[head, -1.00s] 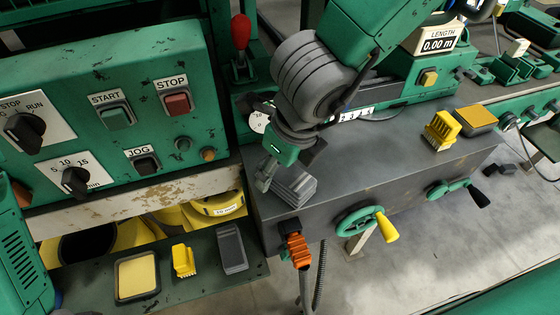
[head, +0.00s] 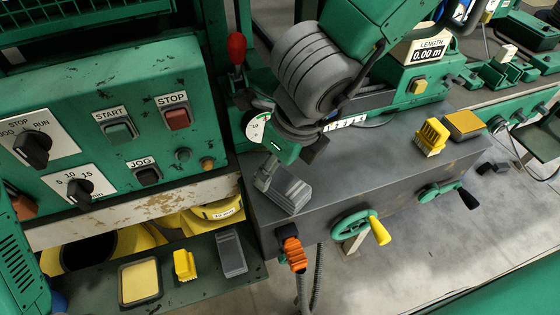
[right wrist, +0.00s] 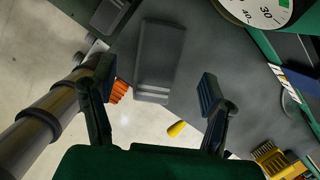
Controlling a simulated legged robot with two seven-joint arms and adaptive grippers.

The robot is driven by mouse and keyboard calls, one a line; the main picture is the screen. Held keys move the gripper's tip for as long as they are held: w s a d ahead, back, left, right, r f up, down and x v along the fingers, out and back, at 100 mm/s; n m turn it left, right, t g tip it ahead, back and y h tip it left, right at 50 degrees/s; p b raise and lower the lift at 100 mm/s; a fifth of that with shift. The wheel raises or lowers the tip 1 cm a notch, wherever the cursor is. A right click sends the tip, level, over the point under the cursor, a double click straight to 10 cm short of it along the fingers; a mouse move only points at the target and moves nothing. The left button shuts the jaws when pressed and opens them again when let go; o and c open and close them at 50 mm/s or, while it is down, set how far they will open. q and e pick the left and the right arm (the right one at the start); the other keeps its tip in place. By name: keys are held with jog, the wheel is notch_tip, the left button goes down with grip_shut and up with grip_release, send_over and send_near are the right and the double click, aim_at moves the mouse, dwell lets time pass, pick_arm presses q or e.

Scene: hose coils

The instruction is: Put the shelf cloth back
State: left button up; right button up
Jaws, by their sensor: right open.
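A dark grey folded cloth (head: 290,191) with pale stripes at one end lies on the grey machine bed. In the right wrist view the cloth (right wrist: 160,58) shows between and beyond the fingers. My right gripper (head: 280,168) is just above the cloth, open and empty, its fingers apart (right wrist: 160,88). A second dark grey cloth (head: 231,253) lies on the low shelf (head: 195,282), at the right of the things there. Which of the two is called the shelf cloth, I cannot tell from the pictures. My left gripper is not in view.
On the shelf are a yellow brush (head: 184,265) and a yellow pad (head: 139,281). Another brush (head: 431,137) and pad (head: 464,125) are on the bed. A control panel (head: 110,120) rises behind the shelf. An orange hose fitting (head: 294,252) and green handwheel (head: 353,229) stick out in front.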

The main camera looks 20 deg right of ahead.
jog(key=shift+v, duration=1.05)
jog(key=v, duration=1.2)
jog(key=shift+f, duration=0.1)
